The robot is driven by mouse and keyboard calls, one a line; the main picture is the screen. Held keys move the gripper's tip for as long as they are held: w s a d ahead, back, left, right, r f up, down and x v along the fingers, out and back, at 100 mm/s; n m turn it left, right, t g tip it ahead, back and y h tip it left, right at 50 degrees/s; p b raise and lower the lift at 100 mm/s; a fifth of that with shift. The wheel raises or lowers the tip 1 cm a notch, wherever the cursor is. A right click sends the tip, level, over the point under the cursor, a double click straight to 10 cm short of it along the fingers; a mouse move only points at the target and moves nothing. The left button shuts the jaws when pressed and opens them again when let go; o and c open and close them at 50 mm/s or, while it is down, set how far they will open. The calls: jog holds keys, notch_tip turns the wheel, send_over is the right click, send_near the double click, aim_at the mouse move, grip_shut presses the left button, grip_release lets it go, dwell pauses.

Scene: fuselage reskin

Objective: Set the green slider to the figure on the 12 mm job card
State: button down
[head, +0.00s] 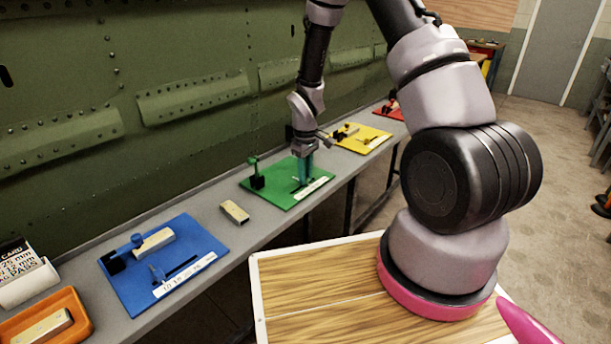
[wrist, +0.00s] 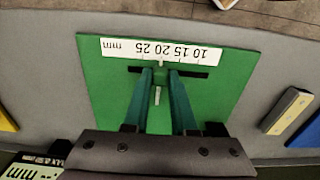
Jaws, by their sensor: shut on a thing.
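The green board (head: 285,197) lies on the bench below the green wall; it also shows in the wrist view (wrist: 105,85). Its white scale strip (wrist: 130,48) reads 10, 15, 20, 25 mm, upside down in the wrist view. The green slider (wrist: 160,76) stands in a dark slot beside the strip, its position close to the 20 mark. My gripper (wrist: 161,74) is shut on the slider, one teal finger at each side. In the head view, my gripper (head: 304,178) comes down onto the board. A job card (head: 18,262) stands at lower left; its figures are only partly readable.
A blue board (head: 190,240) lies nearer on the bench, with a loose metal block (head: 234,212) between it and the green board. Yellow (head: 375,142) and red (head: 385,110) boards lie farther along. An orange tray (head: 75,304) sits at lower left. The green wall borders the bench.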

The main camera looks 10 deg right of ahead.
dwell(0.3)
jog(key=shift+w+d, duration=0.45)
jog(key=shift+d, duration=0.15)
jog(key=shift+w+d, duration=0.4)
jog(key=shift+d, duration=0.2)
jog(key=c, duration=0.7)
grip_release()
jog(key=shift+d, duration=0.1)
notch_tip(320, 180, up, 11)
jog(key=shift+f, duration=0.1)
